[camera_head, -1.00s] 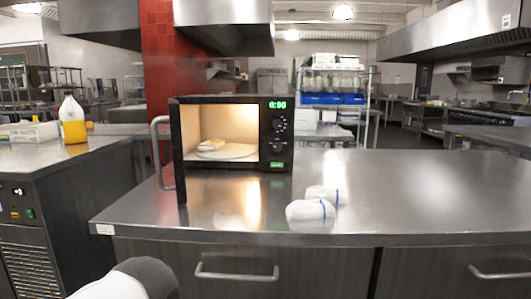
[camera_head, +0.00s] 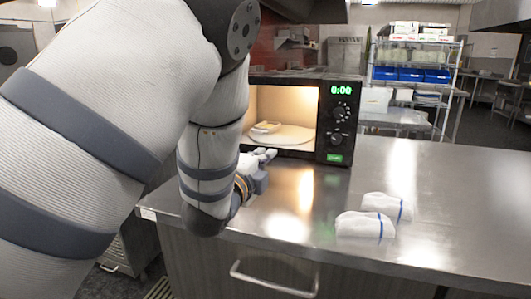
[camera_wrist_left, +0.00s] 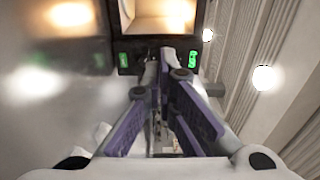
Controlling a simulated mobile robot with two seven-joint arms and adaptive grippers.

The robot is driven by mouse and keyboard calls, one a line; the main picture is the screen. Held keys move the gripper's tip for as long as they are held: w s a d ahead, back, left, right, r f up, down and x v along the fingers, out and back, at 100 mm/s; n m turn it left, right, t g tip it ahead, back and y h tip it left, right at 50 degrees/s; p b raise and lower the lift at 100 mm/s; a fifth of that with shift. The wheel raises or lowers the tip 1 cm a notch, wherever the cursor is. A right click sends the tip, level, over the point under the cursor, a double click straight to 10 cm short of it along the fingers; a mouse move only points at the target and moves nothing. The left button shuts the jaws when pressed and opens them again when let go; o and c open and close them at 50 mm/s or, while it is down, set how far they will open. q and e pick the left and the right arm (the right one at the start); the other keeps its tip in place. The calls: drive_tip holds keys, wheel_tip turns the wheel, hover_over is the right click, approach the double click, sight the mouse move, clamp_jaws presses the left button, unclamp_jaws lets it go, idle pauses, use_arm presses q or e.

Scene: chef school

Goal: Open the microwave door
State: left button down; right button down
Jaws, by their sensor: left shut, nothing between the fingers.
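The black microwave (camera_head: 337,120) stands on the steel counter. Its lit cavity shows a turntable plate (camera_head: 290,139) with a small pale item (camera_head: 266,127) on it. The door and its handle are hidden behind my left arm in the head view. My left gripper (camera_head: 264,157) is in front of the cavity, low near its left part, shut and empty. In the left wrist view its fingers (camera_wrist_left: 166,60) come together just below the microwave's lit opening (camera_wrist_left: 160,14). Whether they touch the microwave I cannot tell. My right gripper is in neither view.
Two white rolled cloths with blue bands (camera_head: 365,225) (camera_head: 388,205) lie on the counter (camera_head: 450,200) right of the gripper. The counter's right side is otherwise clear. A shelf rack with blue bins (camera_head: 411,75) stands behind.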

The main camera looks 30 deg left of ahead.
use_arm(q)
drive_tip(key=w+a, duration=0.4)
drive_tip(key=w, duration=0.1)
drive_tip(key=shift+f, duration=0.2)
idle(0.4)
